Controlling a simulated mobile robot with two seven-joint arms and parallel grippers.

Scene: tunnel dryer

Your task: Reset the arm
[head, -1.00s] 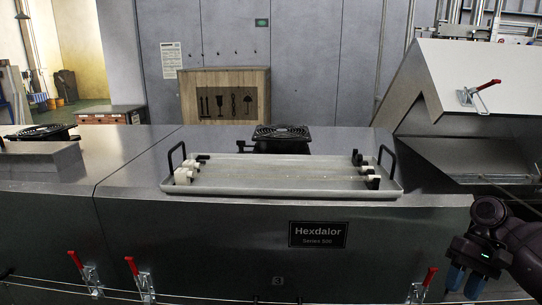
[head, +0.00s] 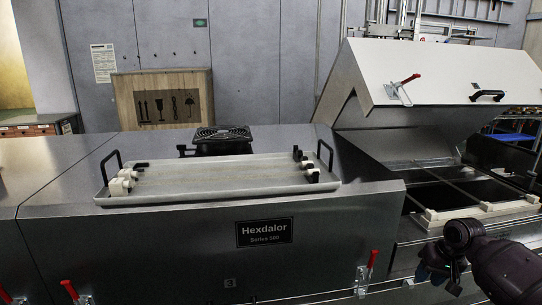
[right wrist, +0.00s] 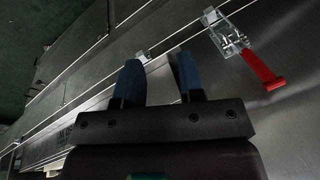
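My right arm comes in at the lower right of the head view, in front of the dryer's side. Its gripper (head: 440,272) is small and dark there. In the right wrist view the two blue fingers (right wrist: 160,80) stand apart with nothing between them, so it is open and empty. They point at the dryer's metal side, near a red-handled toggle clamp (right wrist: 245,55). My left arm and gripper are not in view.
A grey tray (head: 215,178) with black handles and white fittings lies on the closed Hexdalor hood (head: 150,225). On the right a white lid (head: 440,75) is raised over an open dryer bay (head: 465,192). Red-handled clamps (head: 368,270) line the front. A wooden crate (head: 162,100) stands behind.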

